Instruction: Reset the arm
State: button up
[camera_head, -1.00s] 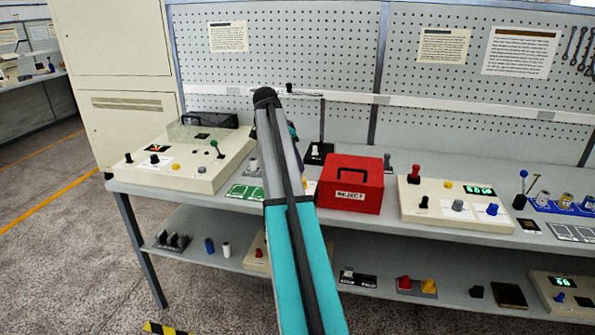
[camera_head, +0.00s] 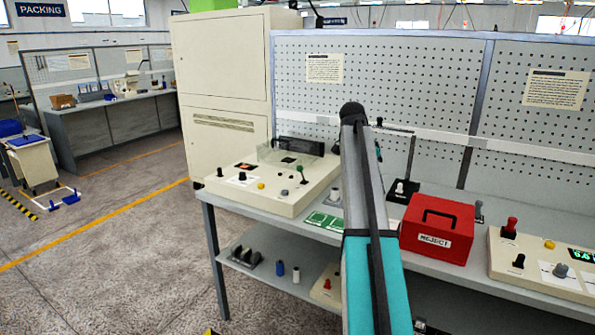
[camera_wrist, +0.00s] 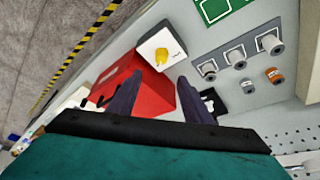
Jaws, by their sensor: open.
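My gripper (camera_wrist: 158,88) shows in the wrist view as two dark fingers, spread apart with nothing between them. It is above the workbench, over a red box (camera_wrist: 160,98), which is partly hidden by the fingers. In the head view my arm (camera_head: 368,205) reaches up and forward over the bench. Its dark rounded joint stands in front of the pegboard, and the gripper itself is hidden behind the arm there.
The workbench (camera_head: 445,268) holds a cream control panel (camera_head: 268,195) left of my arm and a red REJECT box (camera_head: 437,228) to its right. A dark stand (camera_head: 402,192) stands close behind that box. A pegboard (camera_head: 400,85) rises behind. Open floor (camera_head: 110,260) lies left.

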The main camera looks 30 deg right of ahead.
jog(key=w+a+f+n+t+y, duration=0.15)
jog(key=a+f+n, duration=0.25)
jog(key=a+f, duration=0.7)
jog(key=w+a+f+n, duration=0.3)
jog(key=a+f+n, duration=0.2)
jog(key=a+f, duration=0.6)
jog(key=s+a+f+n+y, duration=0.1)
jog(key=s+a+f+n, duration=0.3)
jog(key=a+f, duration=0.6)
jog(key=s+a+f+n+y, duration=0.1)
jog(key=s+a+f+n, duration=0.3)
jog(key=a+f, duration=0.55)
jog(key=s+a+f+n, duration=0.4)
jog(key=s+a+f, duration=0.3)
jog(key=s+a, duration=0.15)
jog(key=s+f+g, duration=0.3)
jog(key=s+f, duration=0.6)
jog(key=s, duration=0.3)
jog(key=s+f+g, duration=0.3)
jog(key=s+f, duration=0.6)
jog(key=s, duration=0.3)
jog(key=shift+s+f+y, duration=0.2)
jog(key=shift+f+y, duration=0.05)
jog(key=shift+y, duration=0.2)
